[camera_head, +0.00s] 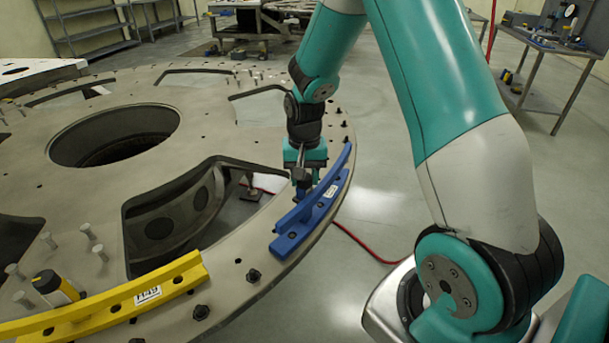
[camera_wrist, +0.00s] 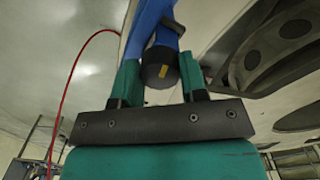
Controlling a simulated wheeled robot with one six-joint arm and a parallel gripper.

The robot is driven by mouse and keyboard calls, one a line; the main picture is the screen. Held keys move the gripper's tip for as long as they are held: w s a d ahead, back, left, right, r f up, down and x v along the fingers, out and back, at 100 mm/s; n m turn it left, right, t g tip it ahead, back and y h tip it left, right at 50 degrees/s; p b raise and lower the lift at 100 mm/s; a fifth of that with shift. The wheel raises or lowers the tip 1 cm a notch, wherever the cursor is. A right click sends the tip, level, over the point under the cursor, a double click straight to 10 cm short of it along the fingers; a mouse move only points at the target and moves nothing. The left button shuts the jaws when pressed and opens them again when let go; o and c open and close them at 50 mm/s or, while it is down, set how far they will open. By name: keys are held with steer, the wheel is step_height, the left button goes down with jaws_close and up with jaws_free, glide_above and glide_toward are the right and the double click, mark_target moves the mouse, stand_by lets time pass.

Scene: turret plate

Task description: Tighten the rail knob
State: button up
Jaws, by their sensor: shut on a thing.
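The blue rail (camera_head: 318,218) is a curved bar with a white label, lying along the right rim of the turret plate (camera_head: 195,120). It also shows at the top of the wrist view (camera_wrist: 147,22). The rail knob (camera_wrist: 158,72) is dark and round with a yellow mark on its end face. My gripper (camera_head: 302,188) points down over the middle of the blue rail. In the wrist view its two teal fingers (camera_wrist: 159,76) stand on either side of the knob, shut on it.
A yellow rail (camera_head: 130,298) labelled H49 lies at the front left, beside a black and yellow cylinder (camera_head: 55,288) and several upright pins. The plate has large openings. A red cable (camera_head: 360,243) runs on the floor. A workbench (camera_head: 560,48) stands at the back right.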

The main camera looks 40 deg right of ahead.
steer(key=shift+w+m, duration=0.1)
steer(key=shift+m, duration=1.1)
steer(key=o, duration=0.9)
steer(key=shift+r, duration=0.1)
step_height(320, 180, up, 17)
steer(key=shift+r+b, duration=0.15)
steer(key=shift+b, duration=0.85)
